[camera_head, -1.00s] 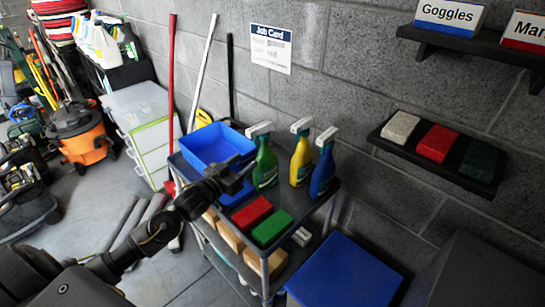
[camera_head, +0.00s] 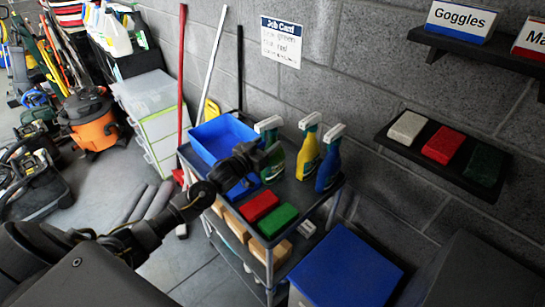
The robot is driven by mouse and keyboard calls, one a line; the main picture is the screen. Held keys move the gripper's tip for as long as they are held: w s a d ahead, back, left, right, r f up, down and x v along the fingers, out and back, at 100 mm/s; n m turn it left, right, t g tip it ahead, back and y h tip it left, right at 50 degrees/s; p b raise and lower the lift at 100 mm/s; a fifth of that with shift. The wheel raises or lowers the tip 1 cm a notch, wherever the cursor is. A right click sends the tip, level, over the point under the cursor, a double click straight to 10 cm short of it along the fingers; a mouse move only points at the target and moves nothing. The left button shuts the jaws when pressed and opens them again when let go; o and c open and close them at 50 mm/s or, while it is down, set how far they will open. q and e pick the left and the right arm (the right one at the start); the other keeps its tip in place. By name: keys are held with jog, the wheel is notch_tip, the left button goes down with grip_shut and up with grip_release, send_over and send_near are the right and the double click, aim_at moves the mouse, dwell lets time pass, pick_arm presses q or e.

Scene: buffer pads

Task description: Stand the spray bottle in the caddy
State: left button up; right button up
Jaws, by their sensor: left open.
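Three spray bottles stand upright at the back of the cart's top: green (camera_head: 275,165), yellow (camera_head: 308,155) and blue (camera_head: 328,170). The job card (camera_head: 281,41) on the wall is only partly readable. My right gripper is not in view.
A red pad (camera_head: 260,206) and a green pad (camera_head: 277,221) lie on the cart's front, with a blue piece (camera_head: 240,188) partly behind my arm. A blue-topped box (camera_head: 345,270) stands right of the cart. A wall shelf holds pads (camera_head: 443,145).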

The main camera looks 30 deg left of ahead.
aim_at(270, 140)
pick_arm(q)
jog(key=w, duration=0.3)
jog(key=shift+w+d+p, duration=0.1)
jog(key=shift+d+p, duration=0.2)
jog(key=shift+d, duration=0.1)
grip_shut()
dwell(1.0)
jog(key=shift+a+r, duration=0.1)
jog(key=shift+r, duration=0.05)
